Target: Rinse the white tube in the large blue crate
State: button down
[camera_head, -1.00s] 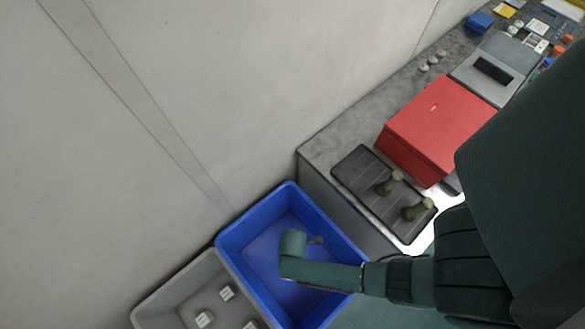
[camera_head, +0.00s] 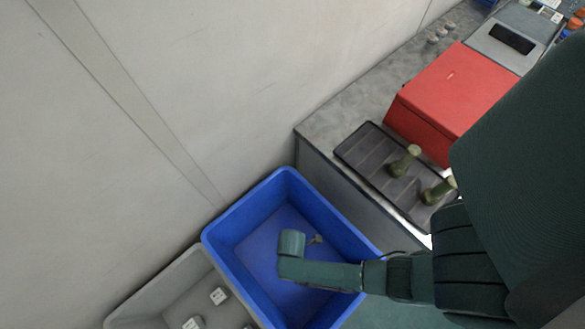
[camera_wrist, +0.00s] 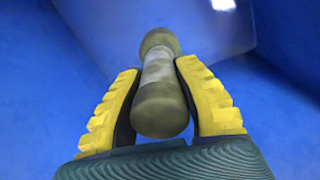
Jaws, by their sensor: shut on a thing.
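My gripper (camera_wrist: 158,72) is shut on the white tube (camera_wrist: 159,70) in the wrist view. The tube has a pale, whitish middle band and rounded olive-green ends, and points away from me between the yellow fingers. Blue crate surfaces fill the background there. In the head view the large blue crate (camera_head: 238,198) stands on the left of the counter, and my wrist hangs over its inside. My gripper is mostly hidden behind my wrist in that view. How far the tube is from the crate floor I cannot tell.
A grey crate (camera_head: 150,290) with several small white blocks adjoins the blue crate on the left. On the counter to the right are a dark ribbed tray (camera_head: 352,150) with two olive upright pieces (camera_head: 405,160) and a red box (camera_head: 440,95). A wall rises behind.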

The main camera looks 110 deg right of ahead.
notch_tip(320, 180, down, 24)
jog(key=b, duration=2.5)
jog(key=shift+f, duration=0.2)
dwell(2.0)
notch_tip(320, 180, up, 44)
jog(key=p, duration=4.6)
